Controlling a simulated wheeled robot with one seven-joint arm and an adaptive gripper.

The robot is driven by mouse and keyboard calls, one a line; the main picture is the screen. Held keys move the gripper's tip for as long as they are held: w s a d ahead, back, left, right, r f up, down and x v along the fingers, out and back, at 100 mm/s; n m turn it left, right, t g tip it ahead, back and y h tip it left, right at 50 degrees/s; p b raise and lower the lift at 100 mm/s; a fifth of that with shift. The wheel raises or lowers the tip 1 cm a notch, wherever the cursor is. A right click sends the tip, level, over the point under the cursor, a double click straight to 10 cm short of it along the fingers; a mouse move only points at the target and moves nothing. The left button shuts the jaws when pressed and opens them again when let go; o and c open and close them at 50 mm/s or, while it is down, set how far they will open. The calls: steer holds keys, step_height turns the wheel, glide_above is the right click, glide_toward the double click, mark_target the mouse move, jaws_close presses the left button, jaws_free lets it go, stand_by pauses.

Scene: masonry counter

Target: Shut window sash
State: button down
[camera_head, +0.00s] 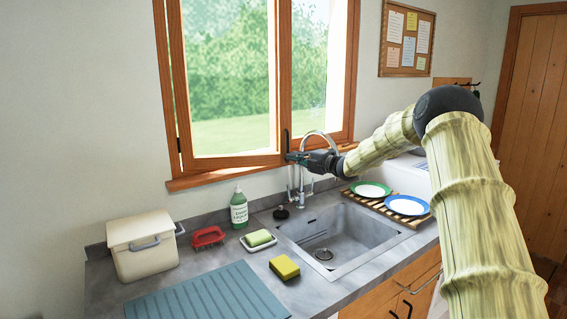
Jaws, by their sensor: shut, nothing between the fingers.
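The wooden window sash (235,161) is the left glazed panel above the counter, in the head view. Its lower rail is not parallel to the sill (205,180), so it looks a little ajar into the room at its right side. A dark upright handle (287,139) shows at the lower part of its right stile. My gripper (291,157) is shut and empty at the sash's lower right corner, just below the handle. I cannot tell whether it touches the sash. My arm reaches in from the right.
A tap (318,136) stands close to my gripper, behind the sink (342,219). A soap bottle (239,209), red brush (208,236), cream bin (142,247) and sponges stand on the counter left of the sink. Two plates (407,205) lie on a slatted rack to the right.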

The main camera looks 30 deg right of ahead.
steer(key=shift+w+r, duration=0.15)
steer(key=shift+w, duration=0.1)
